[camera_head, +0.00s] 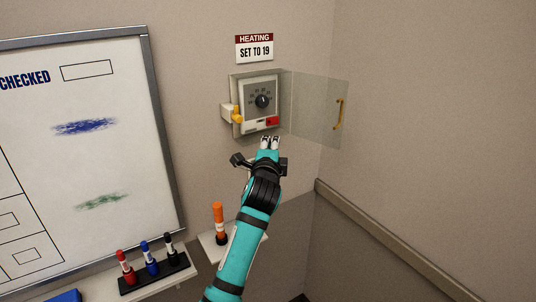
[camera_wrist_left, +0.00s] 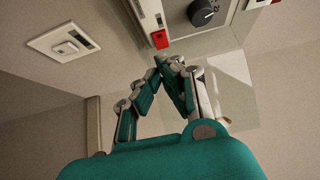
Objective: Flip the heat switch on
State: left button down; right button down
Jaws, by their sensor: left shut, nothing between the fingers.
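The heating control box (camera_head: 261,84) is on the wall, with a round black dial (camera_head: 263,101) and a small red switch (camera_head: 272,121) at its lower right. The red switch also shows in the left wrist view (camera_wrist_left: 160,39), beside the dial (camera_wrist_left: 203,13). The clear cover (camera_head: 314,106) stands swung open to the right. My left gripper (camera_head: 270,142) is shut and empty, just below the box and the red switch. In the left wrist view its fingertips (camera_wrist_left: 168,62) are close to the switch; a small gap seems to show. My right gripper is out of view.
A yellow lever (camera_head: 237,114) sticks out at the box's left. The open cover carries a yellow handle (camera_head: 339,113). Below, a small shelf holds an orange marker (camera_head: 218,221). A whiteboard (camera_head: 85,150) hangs at left. A white wall plate (camera_wrist_left: 65,42) shows in the wrist view.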

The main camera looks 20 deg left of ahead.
pick_arm(q)
jog(key=v, duration=0.2)
jog(key=shift+s+a, duration=0.15)
jog(key=shift+s, duration=0.25)
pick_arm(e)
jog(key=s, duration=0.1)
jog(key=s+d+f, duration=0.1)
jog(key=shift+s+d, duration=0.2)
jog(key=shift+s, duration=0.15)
pick_arm(q)
jog(key=shift+r, duration=0.1)
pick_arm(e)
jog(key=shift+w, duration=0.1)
